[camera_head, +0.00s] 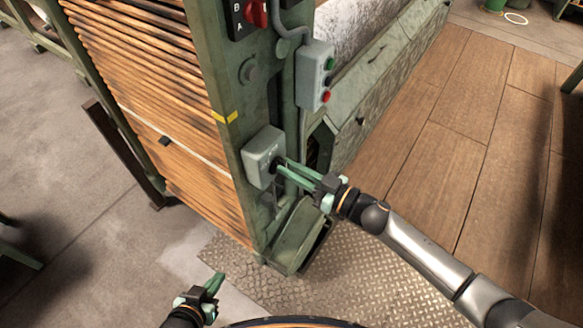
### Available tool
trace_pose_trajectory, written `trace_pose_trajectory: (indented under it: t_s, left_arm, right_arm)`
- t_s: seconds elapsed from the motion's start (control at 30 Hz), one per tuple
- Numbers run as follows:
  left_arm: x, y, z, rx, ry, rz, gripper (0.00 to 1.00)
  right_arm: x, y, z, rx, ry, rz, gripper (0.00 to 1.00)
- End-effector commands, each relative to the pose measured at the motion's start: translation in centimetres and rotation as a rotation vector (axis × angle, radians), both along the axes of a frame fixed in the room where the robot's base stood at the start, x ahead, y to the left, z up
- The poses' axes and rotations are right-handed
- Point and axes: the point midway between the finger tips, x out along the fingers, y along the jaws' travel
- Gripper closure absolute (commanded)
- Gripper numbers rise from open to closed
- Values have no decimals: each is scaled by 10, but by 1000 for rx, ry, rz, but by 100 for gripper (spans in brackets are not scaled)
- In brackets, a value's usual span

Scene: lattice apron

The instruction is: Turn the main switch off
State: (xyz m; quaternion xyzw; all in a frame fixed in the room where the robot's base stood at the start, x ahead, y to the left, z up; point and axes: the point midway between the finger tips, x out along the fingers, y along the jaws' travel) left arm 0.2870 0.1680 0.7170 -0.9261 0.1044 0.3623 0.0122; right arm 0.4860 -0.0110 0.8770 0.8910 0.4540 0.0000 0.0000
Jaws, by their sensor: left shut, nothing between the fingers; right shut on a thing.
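A grey switch box (262,153) is mounted on the green machine post, low on its front corner. A small dark knob (275,166) sticks out of its right face. My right gripper (281,169) reaches in from the right and is shut on this knob; its fingers hide most of it, so I cannot read its setting. My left gripper (217,279) is shut and empty, low in the picture over the floor, well apart from the box.
A grey button box (315,75) with green and red buttons hangs above. A red selector (256,13) beside letters B and A is at the top edge. Wooden slats (150,90) fill the machine's left side. A metal tread plate (340,270) lies below.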

Motion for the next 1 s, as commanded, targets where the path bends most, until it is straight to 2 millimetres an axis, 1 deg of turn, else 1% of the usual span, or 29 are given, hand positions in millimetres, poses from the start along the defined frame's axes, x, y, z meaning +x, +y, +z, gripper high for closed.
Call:
trace_pose_trajectory:
  t_s: [0.27,0.47,0.67,1.0]
  left_arm:
    - [0,0,0,0,1,0,100]
    - [0,0,0,0,1,0,100]
    - [-1,0,0,0,1,0,100]
    - [-1,0,-3,0,1,0,100]
  right_arm:
    - [0,0,0,-5,-5,0,100]
    - [-1,0,0,-38,-50,0,100]
    - [-3,2,-1,-114,-155,0,100]
    - [-7,5,-3,-298,-410,1,100]
